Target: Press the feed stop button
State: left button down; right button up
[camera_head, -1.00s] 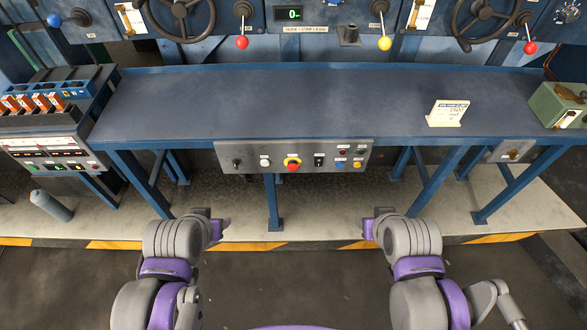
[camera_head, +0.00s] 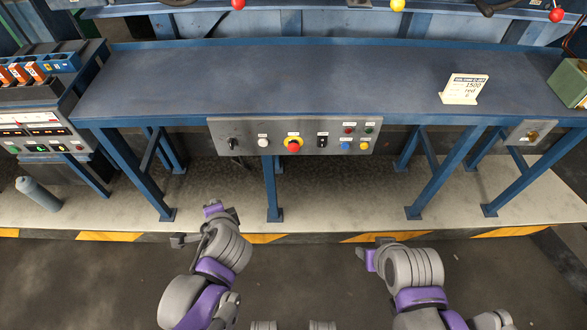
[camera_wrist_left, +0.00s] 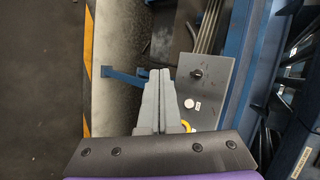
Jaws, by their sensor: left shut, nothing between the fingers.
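A grey control panel (camera_head: 372,126) hangs under the front edge of the blue bench. Its controls include a red mushroom button on a yellow ring (camera_head: 293,145), a white button (camera_head: 263,142), a black knob (camera_head: 233,143) and several small coloured buttons; their labels are too small to read. My left gripper (camera_head: 205,225) is below and left of the panel, apart from it. In the left wrist view its fingers (camera_wrist_left: 159,75) are shut and empty; they hide part of the yellow ring (camera_wrist_left: 186,126).
A console (camera_head: 45,110) stands at left. A grey cylinder (camera_head: 38,194) stands on the pale floor strip. Bench legs (camera_head: 272,190) stand below the panel.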

aim_at(293, 149)
pick_arm(q)
jog(key=w+d+f+m+t+h+b, duration=0.1)
jog(key=w+d+f+m+t+b, duration=0.1)
jog(key=d+m, duration=0.4)
jog(key=w+d+f+m+t+h+b, duration=0.2)
jog(key=d+f+m+t+b, duration=0.1)
jog(key=m, duration=0.6)
jog(key=w+d+f+m+t+h+b, duration=0.1)
jog(key=w+d+f+m+t+b, duration=0.2)
jog(key=d+m+b, duration=0.3)
jog(key=d+m, duration=0.1)
jog(key=d, duration=0.3)
jog(key=shift+m+t+b, duration=0.3)
jog(key=shift+t+b, duration=0.05)
jog(key=shift+t, duration=0.05)
pick_arm(e)
notch_tip(293, 149, down, 14)
jog(key=shift+f+g, duration=0.25)
jog(key=shift+g, duration=0.05)
pick_arm(q)
jog(key=shift+w, duration=0.1)
pick_arm(e)
jog(key=shift+s, duration=0.1)
